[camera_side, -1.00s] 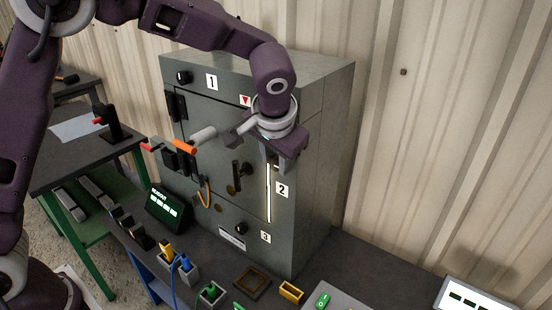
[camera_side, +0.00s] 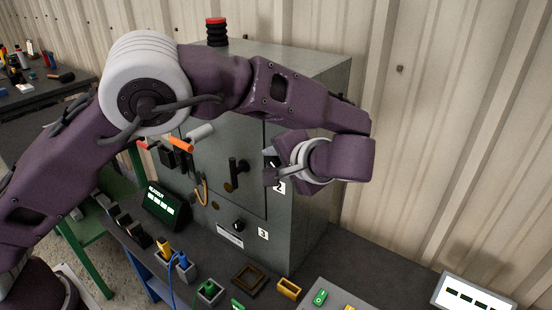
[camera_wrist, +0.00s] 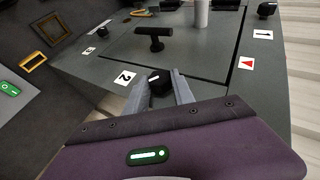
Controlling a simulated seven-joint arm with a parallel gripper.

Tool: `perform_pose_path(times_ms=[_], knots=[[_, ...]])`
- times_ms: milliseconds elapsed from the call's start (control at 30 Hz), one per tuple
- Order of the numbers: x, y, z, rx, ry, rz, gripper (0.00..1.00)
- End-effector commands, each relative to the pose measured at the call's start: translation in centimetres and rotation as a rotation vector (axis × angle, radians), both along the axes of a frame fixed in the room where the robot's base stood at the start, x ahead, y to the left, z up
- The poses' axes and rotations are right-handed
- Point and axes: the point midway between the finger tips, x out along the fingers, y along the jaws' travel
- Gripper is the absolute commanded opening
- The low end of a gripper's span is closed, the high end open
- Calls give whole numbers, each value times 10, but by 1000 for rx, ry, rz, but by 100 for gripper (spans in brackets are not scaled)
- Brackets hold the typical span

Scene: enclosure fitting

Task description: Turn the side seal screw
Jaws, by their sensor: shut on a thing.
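The side seal screw appears to be the black knob (camera_wrist: 158,82) with a white mark, beside the label 2 (camera_wrist: 124,78) at the door's edge on the grey cabinet (camera_side: 305,110). In the wrist view my gripper (camera_wrist: 157,76) has one finger on each side of this knob and is shut on it.
A black T-handle (camera_side: 234,172) stands out from the door close to my gripper. An orange-gripped lever (camera_side: 181,144) is further left. Another knob (camera_side: 239,226) is by label 3. Trays and a green-switch box (camera_side: 320,298) lie on the bench below. Corrugated wall (camera_side: 450,130) is behind.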

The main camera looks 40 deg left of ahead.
Motion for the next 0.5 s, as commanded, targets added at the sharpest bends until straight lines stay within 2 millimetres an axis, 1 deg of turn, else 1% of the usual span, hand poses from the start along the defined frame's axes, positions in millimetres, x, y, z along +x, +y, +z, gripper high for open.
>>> perform_pose_path(times_ms=[200,500], knots=[[0,-1,0,59,0,-1,0],[0,-1,-1,77,2,-1,0]])
